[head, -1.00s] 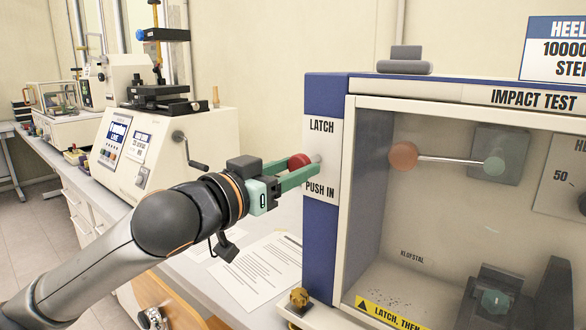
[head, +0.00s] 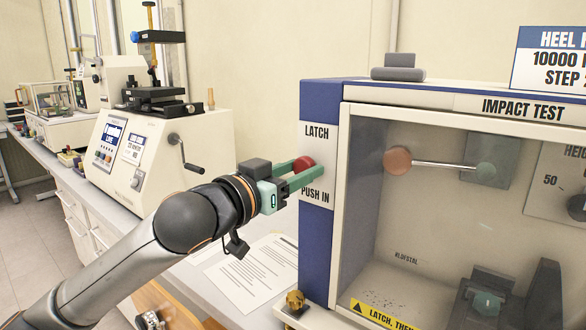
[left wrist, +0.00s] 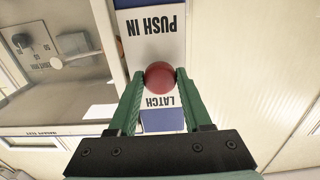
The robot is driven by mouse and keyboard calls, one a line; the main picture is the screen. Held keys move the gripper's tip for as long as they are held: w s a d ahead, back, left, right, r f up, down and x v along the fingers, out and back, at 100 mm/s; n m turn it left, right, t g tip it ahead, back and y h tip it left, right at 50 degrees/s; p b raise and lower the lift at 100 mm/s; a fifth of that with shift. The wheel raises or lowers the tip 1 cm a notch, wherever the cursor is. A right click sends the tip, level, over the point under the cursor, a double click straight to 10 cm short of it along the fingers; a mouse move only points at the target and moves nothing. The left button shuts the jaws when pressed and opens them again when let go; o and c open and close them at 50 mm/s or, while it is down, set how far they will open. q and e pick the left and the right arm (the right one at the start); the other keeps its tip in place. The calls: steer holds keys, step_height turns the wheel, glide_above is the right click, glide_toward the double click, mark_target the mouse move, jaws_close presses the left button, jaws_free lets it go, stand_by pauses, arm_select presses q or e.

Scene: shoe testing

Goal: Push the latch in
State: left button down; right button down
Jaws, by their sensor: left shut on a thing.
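The latch is a red round knob (head: 303,163) on the white label panel of the impact tester (head: 320,225), between the words "LATCH" and "PUSH IN". My left gripper (head: 300,174) has its green fingers shut on the red knob, one on each side. In the left wrist view the knob (left wrist: 159,76) sits between the fingertips of the left gripper (left wrist: 160,80). How far the knob stands out from the panel is hard to tell, since the fingers partly cover it. My right gripper is not in view.
The tester's clear-fronted chamber (head: 430,230) is right of the latch, with a pendulum (head: 398,160) inside. A brass knob (head: 294,300) is at its lower front corner. A paper sheet (head: 255,272) lies on the bench, and another machine (head: 150,165) stands to the left.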

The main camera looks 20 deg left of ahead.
arm_select(q)
steer(key=shift+c, duration=1.7)
jaws_free()
steer(key=shift+w, duration=0.15)
steer(key=b+v, duration=0.3)
steer(key=v, duration=0.9)
steer(key=shift+s, duration=0.25)
steer(key=shift+r, duration=0.1)
